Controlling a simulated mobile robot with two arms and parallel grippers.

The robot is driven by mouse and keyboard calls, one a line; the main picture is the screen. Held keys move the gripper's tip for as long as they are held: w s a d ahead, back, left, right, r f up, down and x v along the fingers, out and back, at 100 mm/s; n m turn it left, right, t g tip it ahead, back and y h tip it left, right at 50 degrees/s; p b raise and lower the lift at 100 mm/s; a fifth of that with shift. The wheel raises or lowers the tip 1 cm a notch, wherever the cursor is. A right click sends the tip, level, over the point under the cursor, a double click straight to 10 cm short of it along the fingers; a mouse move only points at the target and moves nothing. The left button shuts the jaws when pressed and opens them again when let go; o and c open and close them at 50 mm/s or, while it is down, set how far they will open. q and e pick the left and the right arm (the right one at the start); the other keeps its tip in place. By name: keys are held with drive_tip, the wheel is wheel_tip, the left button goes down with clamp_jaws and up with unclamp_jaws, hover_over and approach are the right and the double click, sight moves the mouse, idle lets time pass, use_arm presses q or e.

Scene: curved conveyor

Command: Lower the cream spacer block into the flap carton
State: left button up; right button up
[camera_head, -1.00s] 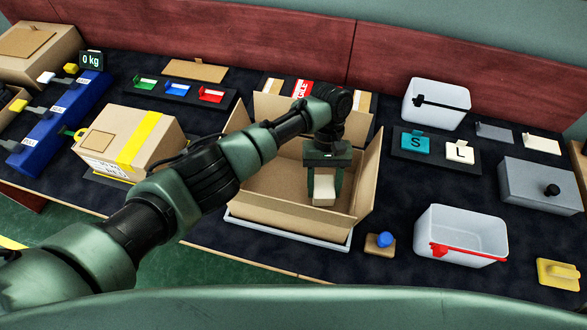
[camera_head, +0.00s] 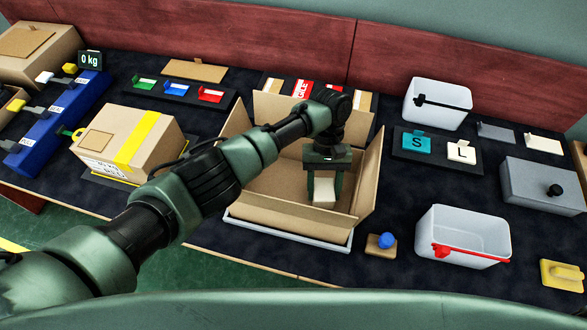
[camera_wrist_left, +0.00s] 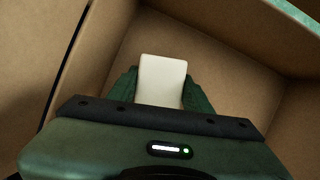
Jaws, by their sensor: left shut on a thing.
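The cream spacer block (camera_head: 323,193) is between the fingers of my left gripper (camera_head: 324,188), which is shut on it. The block and fingertips are inside the open flap carton (camera_head: 273,212), toward its right side. The carton's flaps stand open. In the left wrist view the block (camera_wrist_left: 162,80) points down between the green fingers, with the carton's brown walls (camera_wrist_left: 230,70) around it. I cannot tell whether the block touches the carton floor. My right gripper is in neither view.
A taped carton (camera_head: 130,143) stands to the left. A clear bin with a red latch (camera_head: 465,232) and a blue-knobbed block (camera_head: 382,244) lie to the right. Teal and cream S and L cards (camera_head: 436,150) sit behind them. Dark mat is free between these.

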use_arm(q)
drive_tip(key=shift+f+b, duration=0.6)
drive_tip(key=shift+f, duration=0.3)
idle(0.4)
drive_tip(key=o, duration=1.4)
drive_tip(key=shift+b+v, duration=0.4)
drive_tip(key=shift+v, duration=3.65)
